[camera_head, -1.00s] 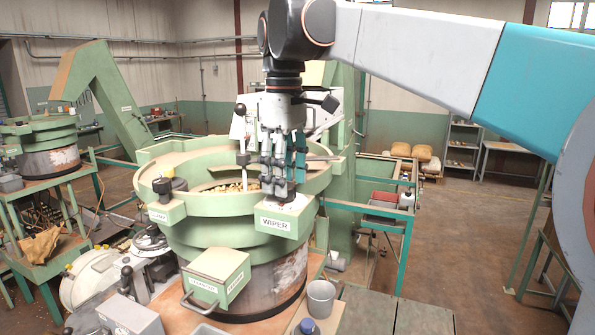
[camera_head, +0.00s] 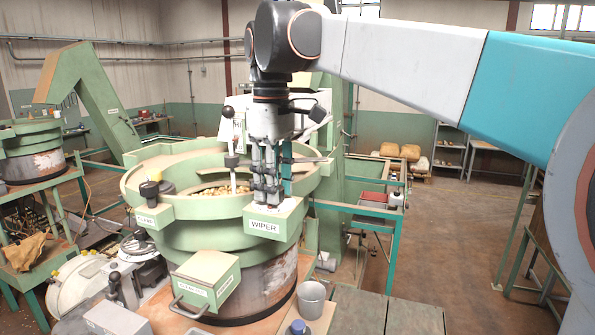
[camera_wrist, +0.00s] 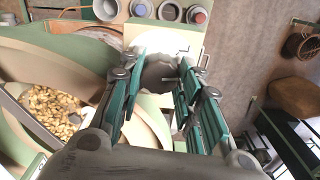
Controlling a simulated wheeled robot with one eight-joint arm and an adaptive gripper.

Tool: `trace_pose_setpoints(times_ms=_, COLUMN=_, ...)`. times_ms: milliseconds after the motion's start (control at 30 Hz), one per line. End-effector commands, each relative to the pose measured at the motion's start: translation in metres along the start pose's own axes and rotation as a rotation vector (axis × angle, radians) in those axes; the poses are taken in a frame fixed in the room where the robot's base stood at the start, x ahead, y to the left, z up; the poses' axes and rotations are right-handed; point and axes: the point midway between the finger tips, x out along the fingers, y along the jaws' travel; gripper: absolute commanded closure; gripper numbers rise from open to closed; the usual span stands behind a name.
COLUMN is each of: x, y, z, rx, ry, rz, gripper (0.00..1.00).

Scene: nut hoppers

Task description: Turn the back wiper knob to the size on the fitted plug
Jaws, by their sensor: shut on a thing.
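The green WIPER box (camera_head: 288,222) sits on the near rim of the large green bowl (camera_head: 195,208), its white label facing me. My gripper (camera_head: 268,205) points straight down onto the top of this box and hides the knob in the head view. In the wrist view a round grey knob (camera_wrist: 160,75) sits between the two teal fingertips of my gripper (camera_wrist: 158,72), which are shut on it. Any size marks around the knob are too small to read. I cannot pick out the fitted plug or its size.
A thin upright rod (camera_head: 232,150) stands beside my gripper. Nuts (camera_head: 222,192) lie in the bowl. A handled box (camera_head: 207,282) and a grey cup (camera_head: 311,298) are in front.

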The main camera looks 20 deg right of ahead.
Motion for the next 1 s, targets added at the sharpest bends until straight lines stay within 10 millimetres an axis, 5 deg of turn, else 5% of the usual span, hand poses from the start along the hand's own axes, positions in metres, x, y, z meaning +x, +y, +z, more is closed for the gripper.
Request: trace_pose_setpoints(times_ms=1000, x=0.0002, y=-0.0019, z=0.0015, rx=0.566, ry=-0.001, rz=0.000, gripper=1.00)
